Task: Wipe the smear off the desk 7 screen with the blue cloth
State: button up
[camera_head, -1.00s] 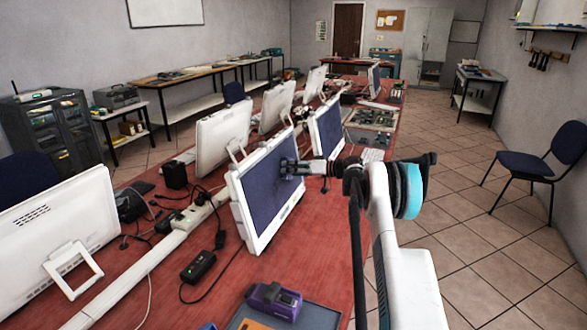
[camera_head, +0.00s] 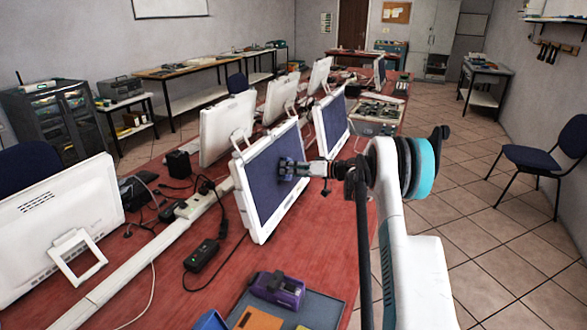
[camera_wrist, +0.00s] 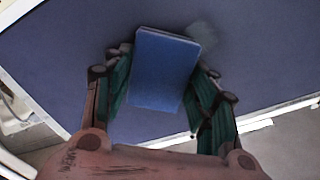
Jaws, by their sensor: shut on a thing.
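The monitor screen (camera_head: 268,190) with a white frame stands on the red bench, its blue-violet face turned toward my arm. My gripper (camera_head: 290,169) is right at this screen, near its middle and right part. In the wrist view my gripper (camera_wrist: 160,85) is shut on the blue cloth (camera_wrist: 165,65), which shows as a flat blue block between the fingers. The cloth lies against or very close to the screen (camera_wrist: 70,60); contact cannot be told for certain. A faint pale smear (camera_wrist: 203,35) shows on the screen just beyond the cloth's upper right corner.
A second screen (camera_head: 333,122) stands behind on the same bench (camera_head: 215,280). A cable duct (camera_head: 150,258), a black power brick (camera_head: 201,255) and a purple device (camera_head: 277,289) lie on the bench. A blue chair (camera_head: 545,155) stands at the right on open tiled floor.

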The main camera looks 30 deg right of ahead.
aim_at(276, 183)
jog(key=shift+s+a+f+b, duration=0.3)
jog(key=shift+s+a+f, duration=0.1)
jog(key=shift+s+a, duration=0.4)
jog(key=shift+s+a+f+b, duration=0.4)
jog(key=shift+s+a, duration=0.35)
jog(key=shift+a, duration=0.15)
jog(key=shift+s+a+f+b, duration=0.25)
jog(key=shift+s+a+f, duration=0.15)
jog(key=shift+s+a, duration=0.4)
jog(key=shift+w, duration=0.1)
jog(key=v, duration=0.6)
jog(key=v, duration=0.3)
jog(key=shift+x, duration=3.45)
